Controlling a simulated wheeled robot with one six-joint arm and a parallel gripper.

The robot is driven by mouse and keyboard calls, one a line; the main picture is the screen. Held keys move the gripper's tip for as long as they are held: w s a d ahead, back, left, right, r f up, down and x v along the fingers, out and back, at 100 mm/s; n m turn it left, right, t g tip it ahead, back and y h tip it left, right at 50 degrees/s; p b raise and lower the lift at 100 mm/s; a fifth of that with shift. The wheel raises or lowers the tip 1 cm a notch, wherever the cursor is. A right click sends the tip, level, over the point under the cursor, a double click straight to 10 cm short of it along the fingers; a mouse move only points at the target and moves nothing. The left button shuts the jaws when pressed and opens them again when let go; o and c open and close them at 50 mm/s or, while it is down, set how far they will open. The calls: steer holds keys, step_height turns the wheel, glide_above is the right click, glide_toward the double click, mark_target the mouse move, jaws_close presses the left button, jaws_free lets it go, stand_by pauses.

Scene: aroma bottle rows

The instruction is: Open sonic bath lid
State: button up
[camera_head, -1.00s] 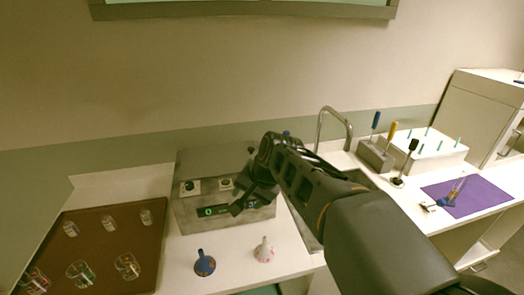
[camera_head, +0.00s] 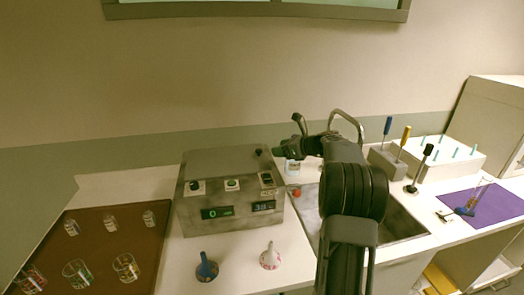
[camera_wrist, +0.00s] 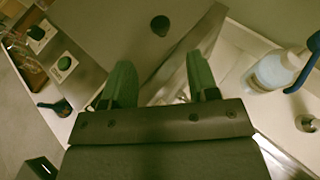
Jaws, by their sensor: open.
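The sonic bath (camera_head: 228,220) is a grey metal box with knobs and lit green and blue displays on its front. Its flat grey lid (camera_head: 222,162) lies shut on top, with a small dark knob (camera_head: 258,152) near the right edge. In the wrist view the lid (camera_wrist: 120,22) and its dark knob (camera_wrist: 160,26) are ahead of my fingers. My gripper (camera_wrist: 163,82) is open and empty, with two green fingers apart. In the head view my gripper (camera_head: 284,151) is just right of the lid's right edge, apart from the knob.
A brown tray (camera_head: 100,250) with several glass beakers lies left. A sink (camera_head: 398,225) with a tap (camera_head: 345,122) is on the right. A bottle (camera_wrist: 272,72) stands close right.

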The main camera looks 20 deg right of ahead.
mark_target(259, 150)
steer(key=p+x, duration=0.1)
steer(key=x, duration=0.8)
steer(key=shift+w, duration=0.1)
jaws_close()
stand_by(0.4)
